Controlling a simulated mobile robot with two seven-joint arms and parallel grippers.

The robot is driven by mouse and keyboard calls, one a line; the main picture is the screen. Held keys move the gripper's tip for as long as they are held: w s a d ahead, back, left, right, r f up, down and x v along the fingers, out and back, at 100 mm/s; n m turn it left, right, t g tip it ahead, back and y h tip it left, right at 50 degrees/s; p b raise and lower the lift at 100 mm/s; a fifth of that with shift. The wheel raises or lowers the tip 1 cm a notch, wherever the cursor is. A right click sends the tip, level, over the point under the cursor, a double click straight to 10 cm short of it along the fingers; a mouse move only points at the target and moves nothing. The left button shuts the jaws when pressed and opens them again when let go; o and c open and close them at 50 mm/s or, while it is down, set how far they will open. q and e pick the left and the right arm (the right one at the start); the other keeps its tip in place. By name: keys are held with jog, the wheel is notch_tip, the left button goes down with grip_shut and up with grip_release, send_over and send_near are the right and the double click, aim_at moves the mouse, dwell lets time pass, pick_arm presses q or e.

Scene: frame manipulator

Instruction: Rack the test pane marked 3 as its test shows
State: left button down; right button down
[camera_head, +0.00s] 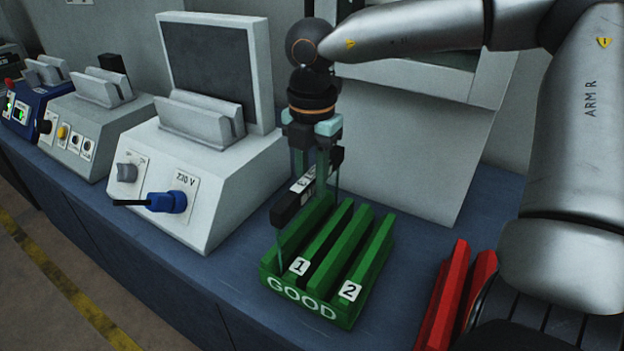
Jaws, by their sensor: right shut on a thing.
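My right gripper (313,176) reaches down from above, shut on the dark top bar of a pane (291,208). A small white label sits on the bar; its marking is too small to read. The pane's body looks clear and its thin edges are hard to make out. It hangs upright over the left part of the green rack (316,308), which is marked GOOD, with places labelled 1 and 2. I cannot tell whether its lower edge is inside a slot. A red rack (441,301) stands at the right, partly hidden by my right arm. My left gripper is not in view.
A white tester (208,205) with a dark screen, a slotted holder, a knob and a blue plug marked 230 V stands left of the green rack. A grey device (83,133) and a blue device (33,117) stand farther left. The blue bench (235,292) is clear in front.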

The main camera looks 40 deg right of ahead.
jog(key=c, duration=0.9)
grip_release()
jog(key=o, duration=0.3)
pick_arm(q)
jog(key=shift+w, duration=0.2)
pick_arm(e)
jog(key=shift+f, duration=0.15)
notch_tip(320, 180, up, 2)
jog(key=shift+w+r, duration=0.1)
jog(key=shift+r, duration=0.15)
notch_tip(320, 180, up, 9)
jog(key=shift+f+p, duration=0.15)
jog(key=shift+p, duration=0.25)
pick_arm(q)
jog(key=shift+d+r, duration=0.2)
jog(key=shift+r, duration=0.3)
pick_arm(e)
jog(key=shift+r, duration=0.75)
